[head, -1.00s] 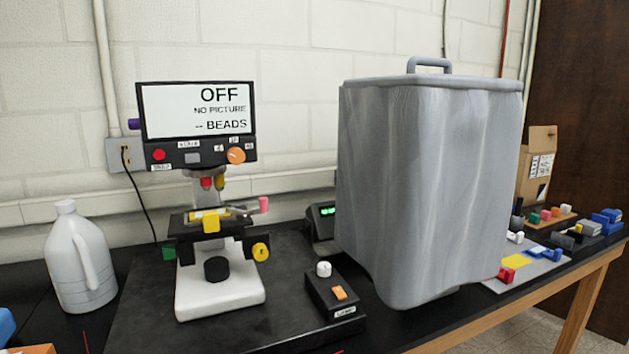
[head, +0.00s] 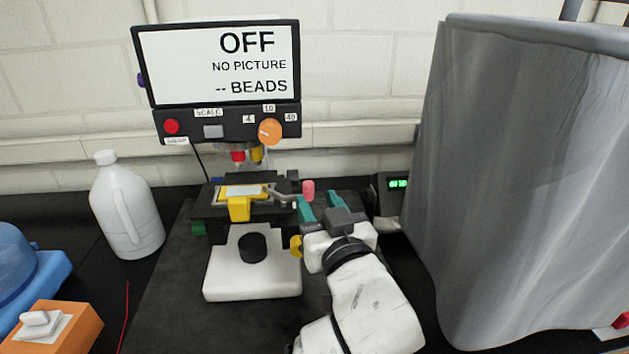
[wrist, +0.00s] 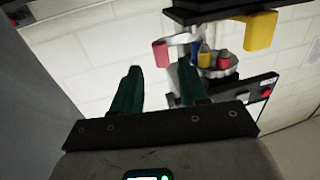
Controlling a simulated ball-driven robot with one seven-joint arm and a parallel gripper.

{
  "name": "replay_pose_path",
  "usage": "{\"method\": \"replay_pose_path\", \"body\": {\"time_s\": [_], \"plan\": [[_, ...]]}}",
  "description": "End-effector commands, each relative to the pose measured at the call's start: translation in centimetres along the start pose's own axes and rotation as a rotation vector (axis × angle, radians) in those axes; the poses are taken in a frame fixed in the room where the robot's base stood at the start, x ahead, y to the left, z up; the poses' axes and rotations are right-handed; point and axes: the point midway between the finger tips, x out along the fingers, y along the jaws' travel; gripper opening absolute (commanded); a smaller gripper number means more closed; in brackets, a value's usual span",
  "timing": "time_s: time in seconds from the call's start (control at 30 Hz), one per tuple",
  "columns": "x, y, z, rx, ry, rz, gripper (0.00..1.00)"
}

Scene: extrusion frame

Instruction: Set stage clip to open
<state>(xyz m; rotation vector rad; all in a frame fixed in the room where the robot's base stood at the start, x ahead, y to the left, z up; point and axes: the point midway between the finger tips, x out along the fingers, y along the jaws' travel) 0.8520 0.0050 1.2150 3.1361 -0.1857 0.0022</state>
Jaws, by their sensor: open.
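The microscope (head: 252,272) has a dark stage (head: 222,208) holding a yellow piece (head: 239,208) with a pale slide on it. A grey clip arm (head: 284,197) runs along the stage's right side and ends in a pink knob (head: 308,188). My gripper (head: 320,203) is open, its teal fingers just right of the stage and close to the pink knob. In the wrist view the pink knob (wrist: 161,53) shows just past the fingertips, between them. I cannot tell whether a finger touches it. Nothing is seen held.
The screen (head: 219,64) above reads OFF, NO PICTURE. A large grey covered box (head: 500,180) stands close on the right, with a small green display (head: 397,184) beside it. A white jug (head: 125,215) and an orange switch box (head: 45,328) are at left. Lens barrels (wrist: 208,60) hang near the fingers.

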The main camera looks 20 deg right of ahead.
Motion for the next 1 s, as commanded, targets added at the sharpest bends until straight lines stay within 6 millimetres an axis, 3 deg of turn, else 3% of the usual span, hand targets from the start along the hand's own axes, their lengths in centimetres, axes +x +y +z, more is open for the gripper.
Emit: {"method": "replay_pose_path", "body": {"time_s": [0.1,0.3,0.73,1.0], "plan": [[2.2,0.0,-0.2,-0.001,-0.002,0.0,0.43],[4.8,0.0,-0.1,-0.001,-0.001,0.0,0.43],[5.7,0.0,0.1,0.0,-0.002,0.0,0.43],[5.7,0.0,0.1,0.0,-0.002,0.0,0.18]]}}
